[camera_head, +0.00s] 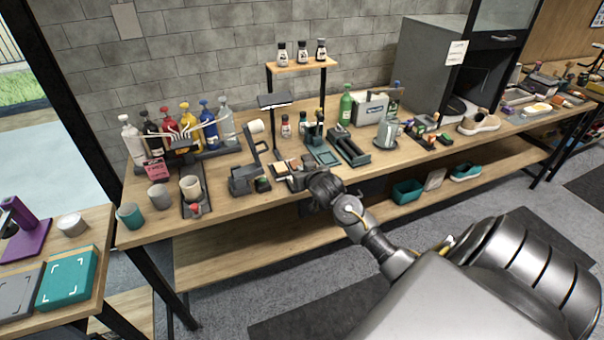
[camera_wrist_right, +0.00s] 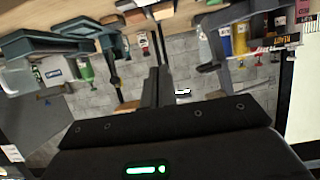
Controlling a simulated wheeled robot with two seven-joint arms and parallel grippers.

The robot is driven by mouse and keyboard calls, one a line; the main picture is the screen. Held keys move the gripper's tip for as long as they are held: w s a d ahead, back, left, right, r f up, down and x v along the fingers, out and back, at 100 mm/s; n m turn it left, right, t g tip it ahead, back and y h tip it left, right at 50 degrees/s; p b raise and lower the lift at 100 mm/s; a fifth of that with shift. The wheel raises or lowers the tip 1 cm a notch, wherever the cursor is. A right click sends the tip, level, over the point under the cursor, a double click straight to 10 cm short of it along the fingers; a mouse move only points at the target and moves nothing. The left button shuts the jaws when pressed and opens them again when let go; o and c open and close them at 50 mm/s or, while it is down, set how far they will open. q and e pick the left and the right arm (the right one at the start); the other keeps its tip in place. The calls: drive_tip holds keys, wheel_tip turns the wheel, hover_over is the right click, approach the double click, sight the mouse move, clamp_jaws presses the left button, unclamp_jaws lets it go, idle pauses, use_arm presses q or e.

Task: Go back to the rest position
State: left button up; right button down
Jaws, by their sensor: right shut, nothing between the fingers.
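My right arm reaches in from the lower right of the head view. My right gripper (camera_head: 290,178) is at the front edge of the wooden workbench (camera_head: 235,202), in front of the small tools and trays there. In the right wrist view the dark fingers of my right gripper (camera_wrist_right: 156,85) are together with nothing between them. The wrist view appears upside down, with the bench items along its top. My left gripper is not in view.
A grey holder (camera_head: 245,180) stands just left of my right gripper. Dark green trays (camera_head: 322,152) lie behind it. Colored bottles (camera_head: 187,120) stand at the back left. A beige sneaker (camera_head: 478,123) is farther right. Open floor (camera_head: 420,225) lies in front of the bench.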

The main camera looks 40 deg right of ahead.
drive_tip(key=shift+s+a+r, duration=0.25)
drive_tip(key=shift+s, duration=0.25)
drive_tip(key=s+a+f+n+g+y, duration=0.1)
drive_tip(key=s+f+n+g, duration=0.2)
drive_tip(key=f, duration=1.8)
drive_tip(key=s+a+f+n+g+y+b, duration=0.1)
drive_tip(key=s+a+f, duration=0.2)
drive_tip(key=s+f, duration=0.4)
drive_tip(key=s+a+f+n+g, duration=0.15)
drive_tip(key=s+f, duration=0.35)
drive_tip(key=f, duration=0.5)
drive_tip(key=s+a+f+g+y+b, duration=0.1)
drive_tip(key=s+a+f, duration=0.2)
drive_tip(key=s+f, duration=0.4)
drive_tip(key=s+a+f+g, duration=0.2)
drive_tip(key=s+a+f, duration=0.25)
drive_tip(key=s, duration=0.35)
drive_tip(key=s+a+f+g, duration=0.1)
drive_tip(key=s+a+f, duration=0.2)
drive_tip(key=s, duration=0.8)
drive_tip(key=s+a+f+g+y+b, duration=0.1)
drive_tip(key=s+a+f, duration=0.3)
drive_tip(key=s, duration=0.8)
drive_tip(key=shift+s+a+n+g, duration=0.2)
drive_tip(key=shift+a+n+g, duration=0.15)
drive_tip(key=shift+a+g, duration=0.45)
